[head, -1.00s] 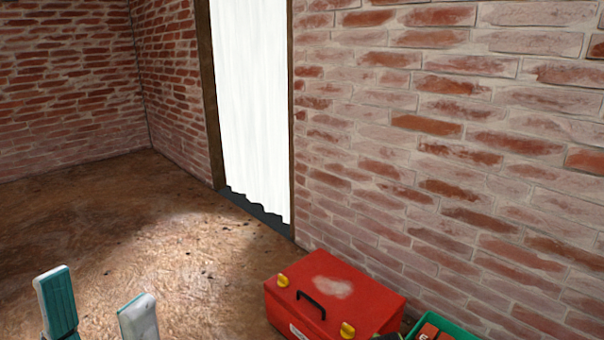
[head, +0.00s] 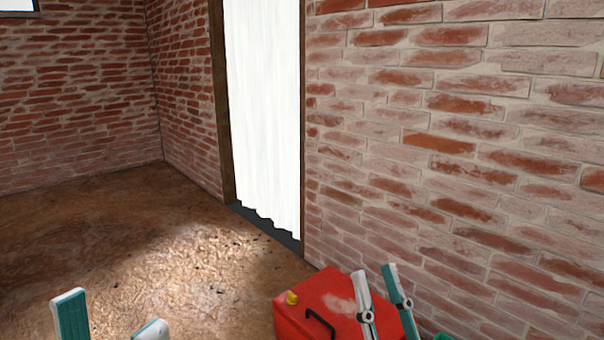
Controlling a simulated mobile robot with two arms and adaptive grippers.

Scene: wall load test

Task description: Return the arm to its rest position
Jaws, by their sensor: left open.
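My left gripper (head: 111,315) is at the bottom left edge of the head view. Its two teal and pale fingers stand wide apart with nothing between them, over the brown floor in the picture. My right gripper (head: 376,288) is at the bottom right, its two pale and teal fingers pointing up. They are apart, with a narrower gap in the picture and nothing seen between them. It overlaps the right part of the red toolbox (head: 294,318) and hides some of it. Whether it touches the toolbox cannot be told. The rest of both arms is below the view.
The toolbox, with a black handle and a yellow latch, stands by the brick wall (head: 450,140) on the right. A bit of a green bin (head: 442,337) shows at the bottom edge. A doorway with a white curtain (head: 262,110) is behind. The floor (head: 190,270) at left is clear.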

